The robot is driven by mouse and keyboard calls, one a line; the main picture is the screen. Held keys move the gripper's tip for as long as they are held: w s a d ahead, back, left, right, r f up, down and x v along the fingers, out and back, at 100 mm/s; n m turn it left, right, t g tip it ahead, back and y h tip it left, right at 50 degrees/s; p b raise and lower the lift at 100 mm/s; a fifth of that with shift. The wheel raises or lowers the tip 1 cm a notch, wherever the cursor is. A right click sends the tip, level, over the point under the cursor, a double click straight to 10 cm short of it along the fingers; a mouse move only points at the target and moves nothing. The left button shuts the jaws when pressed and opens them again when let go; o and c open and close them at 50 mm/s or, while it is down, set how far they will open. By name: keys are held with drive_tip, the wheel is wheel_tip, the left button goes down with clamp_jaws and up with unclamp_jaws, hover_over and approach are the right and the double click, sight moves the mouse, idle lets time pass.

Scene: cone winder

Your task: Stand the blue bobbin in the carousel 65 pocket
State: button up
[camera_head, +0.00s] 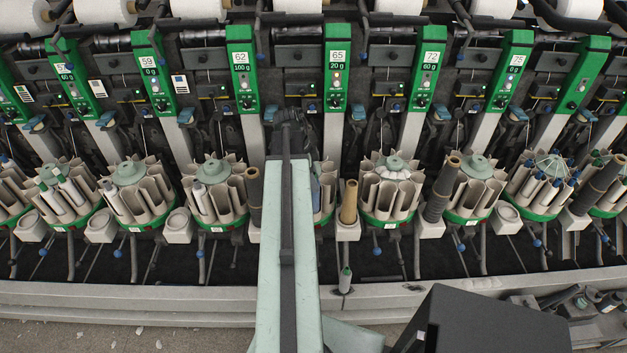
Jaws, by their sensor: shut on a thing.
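The carousel for position 65 (327,186) stands just right of my arm, below the green panel marked 65 (337,67). My arm hides most of it, so I see only a strip of its pale pocket walls and green base. A small bluish patch shows at the top of this strip, beside my arm; I cannot tell what it is. My arm rises from the bottom middle to a dark joint in front of the machine. My gripper's jaws are hidden behind the arm. I cannot make out the blue bobbin or any held thing.
Neighbouring carousels (391,187) stand close on both sides. A tan cone tube (349,202) stands right of carousel 65, and a dark one (254,194) stands left of my arm. A small bobbin (345,280) stands near the front rail (400,296). A black box fills the lower right.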

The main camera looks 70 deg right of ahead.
drive_tip(key=shift+f, duration=0.1)
idle(0.3)
drive_tip(key=shift+f+b, duration=0.35)
drive_tip(key=shift+b, duration=0.1)
drive_tip(key=shift+f+b, duration=0.3)
drive_tip(key=o, duration=1.3)
drive_tip(key=shift+c, duration=0.2)
drive_tip(key=p+v, duration=0.7)
drive_tip(key=v, duration=0.1)
drive_tip(key=shift+r+p, duration=0.1)
drive_tip(key=shift+p, duration=0.3)
drive_tip(key=shift+f, duration=0.2)
